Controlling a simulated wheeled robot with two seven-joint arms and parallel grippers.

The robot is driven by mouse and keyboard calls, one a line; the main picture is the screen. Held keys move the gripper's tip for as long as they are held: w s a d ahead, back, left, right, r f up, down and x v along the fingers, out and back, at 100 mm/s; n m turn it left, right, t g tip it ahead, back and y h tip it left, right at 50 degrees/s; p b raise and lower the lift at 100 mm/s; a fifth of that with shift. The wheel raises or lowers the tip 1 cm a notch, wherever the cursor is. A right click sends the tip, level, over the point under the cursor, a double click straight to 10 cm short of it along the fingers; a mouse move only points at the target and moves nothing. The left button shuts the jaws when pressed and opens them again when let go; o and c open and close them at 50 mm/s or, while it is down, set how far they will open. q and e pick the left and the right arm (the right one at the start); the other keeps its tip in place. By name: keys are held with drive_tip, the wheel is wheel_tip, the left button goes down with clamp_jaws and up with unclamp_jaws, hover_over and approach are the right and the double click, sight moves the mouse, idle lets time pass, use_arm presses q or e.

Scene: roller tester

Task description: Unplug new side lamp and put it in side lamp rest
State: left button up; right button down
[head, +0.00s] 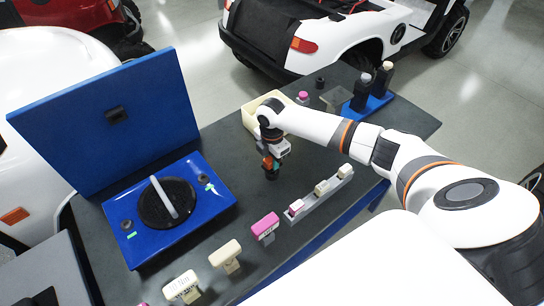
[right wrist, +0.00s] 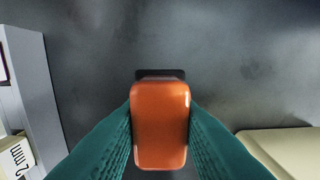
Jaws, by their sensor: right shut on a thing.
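My right gripper (head: 271,167) is over the dark table, between the blue tester and the grey rail. In the right wrist view its teal fingers (right wrist: 160,130) are shut on an orange lamp-like piece (right wrist: 160,125) with a dark end. In the head view the orange piece is small and partly hidden by the gripper. I take it for the side lamp. The blue tester (head: 215,222) stands open, with a black disc and a light bar. I cannot tell which holder is the side lamp rest. My left gripper is not in view.
A grey rail (head: 318,205) holds several small blocks. A pink block (head: 265,227) and cream blocks (head: 225,254) stand along the front edge. A cream tray (head: 250,107) is behind my right gripper. A blue stand (head: 369,106) holds dark bottles. Bare table (head: 235,160) lies left of the gripper.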

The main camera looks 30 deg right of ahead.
drive_tip(key=shift+f+b, duration=0.55)
drive_tip(key=shift+f, duration=0.65)
drive_tip(key=c, duration=1)
unclamp_jaws()
